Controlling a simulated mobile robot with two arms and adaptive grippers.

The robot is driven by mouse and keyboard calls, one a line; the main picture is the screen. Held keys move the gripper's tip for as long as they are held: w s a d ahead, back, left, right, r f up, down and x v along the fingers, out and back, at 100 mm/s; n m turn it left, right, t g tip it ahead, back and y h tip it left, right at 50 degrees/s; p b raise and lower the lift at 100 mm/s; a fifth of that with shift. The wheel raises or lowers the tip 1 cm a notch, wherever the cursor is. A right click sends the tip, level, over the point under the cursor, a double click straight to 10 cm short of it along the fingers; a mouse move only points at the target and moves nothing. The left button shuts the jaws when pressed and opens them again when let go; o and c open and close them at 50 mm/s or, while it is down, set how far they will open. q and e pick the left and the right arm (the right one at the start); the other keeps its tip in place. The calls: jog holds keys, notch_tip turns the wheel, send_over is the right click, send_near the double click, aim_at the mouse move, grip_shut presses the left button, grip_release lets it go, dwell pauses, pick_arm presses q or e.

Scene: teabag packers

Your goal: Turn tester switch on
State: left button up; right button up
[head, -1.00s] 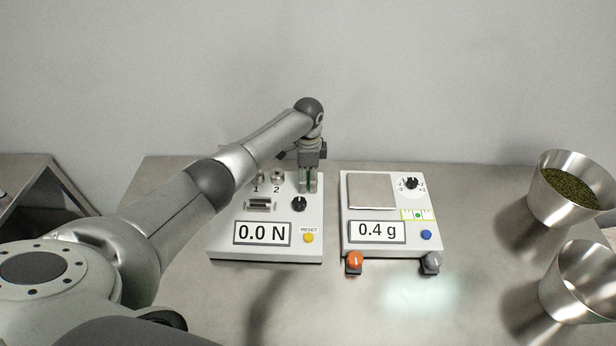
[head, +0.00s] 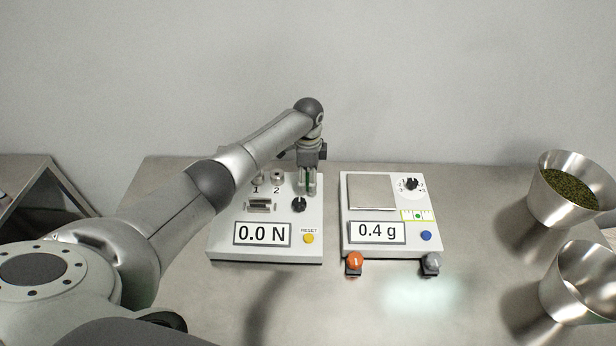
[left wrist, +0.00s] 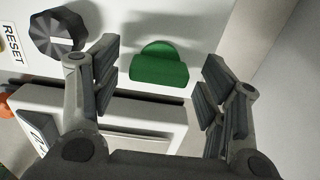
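The tester (head: 225,222) is the white box on the left with a display reading 0.0 N. Its green switch (left wrist: 160,66) shows in the left wrist view on the white panel, near a black knob. In the head view only a sliver of green shows between the fingers. My left gripper (head: 307,184) points down over the tester's back right corner. In the left wrist view my left gripper (left wrist: 160,72) is open, one finger on each side of the green switch, with visible gaps. Whether the switch is on cannot be told. My right gripper is not in view.
A white scale (head: 393,248) reading 0.4 g stands close to the right of the tester. An orange knob (head: 354,262) and a grey knob (head: 431,262) are at its front. Two metal containers, one holding green leaves (head: 569,188), stand at the right. The table front is clear.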

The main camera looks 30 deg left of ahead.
aim_at(308, 178)
pick_arm(q)
notch_tip(308, 178, up, 12)
dwell(0.6)
dwell(0.4)
